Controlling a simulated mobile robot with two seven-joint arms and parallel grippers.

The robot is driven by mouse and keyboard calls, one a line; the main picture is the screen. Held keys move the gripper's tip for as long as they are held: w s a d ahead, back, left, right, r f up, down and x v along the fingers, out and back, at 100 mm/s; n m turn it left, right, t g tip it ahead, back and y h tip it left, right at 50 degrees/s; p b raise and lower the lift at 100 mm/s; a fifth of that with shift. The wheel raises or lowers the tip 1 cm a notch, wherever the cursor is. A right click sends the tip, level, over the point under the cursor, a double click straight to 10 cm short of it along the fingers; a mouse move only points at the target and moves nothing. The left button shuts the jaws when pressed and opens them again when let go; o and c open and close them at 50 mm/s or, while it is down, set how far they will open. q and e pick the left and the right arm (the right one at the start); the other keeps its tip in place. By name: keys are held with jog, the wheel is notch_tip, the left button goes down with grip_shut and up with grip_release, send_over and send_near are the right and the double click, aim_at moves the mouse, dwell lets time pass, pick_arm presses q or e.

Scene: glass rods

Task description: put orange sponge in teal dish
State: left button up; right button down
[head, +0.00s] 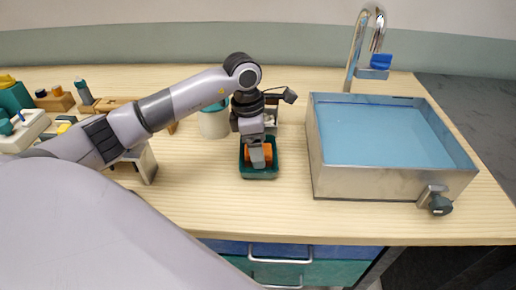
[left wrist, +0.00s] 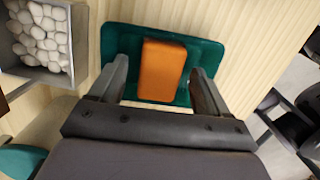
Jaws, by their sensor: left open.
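The orange sponge (left wrist: 163,71) lies inside the teal dish (left wrist: 116,40) in the left wrist view. The dish (head: 259,173) stands on the table left of the sink in the head view, and the sponge (head: 268,154) shows in it beside my gripper. My left gripper (left wrist: 163,82) is open, with one finger on each side of the sponge and a gap visible beside it. In the head view my left gripper (head: 257,157) points down over the dish and hides part of the sponge. My right gripper is not in view.
A metal sink (head: 330,180) with blue inside and a tap stands to the right. A white container with a teal top (head: 214,122) is behind left of the dish. A box of white pebbles (left wrist: 42,36) is near the gripper. Several items crowd the table's left end.

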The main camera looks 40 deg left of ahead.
pick_arm(q)
notch_tip(320, 180, up, 11)
jog(key=s+a, duration=0.1)
jog(key=shift+a+b, duration=0.2)
jog(key=shift+b, duration=0.1)
jog(key=shift+d+f, duration=0.1)
jog(key=shift+f, duration=0.05)
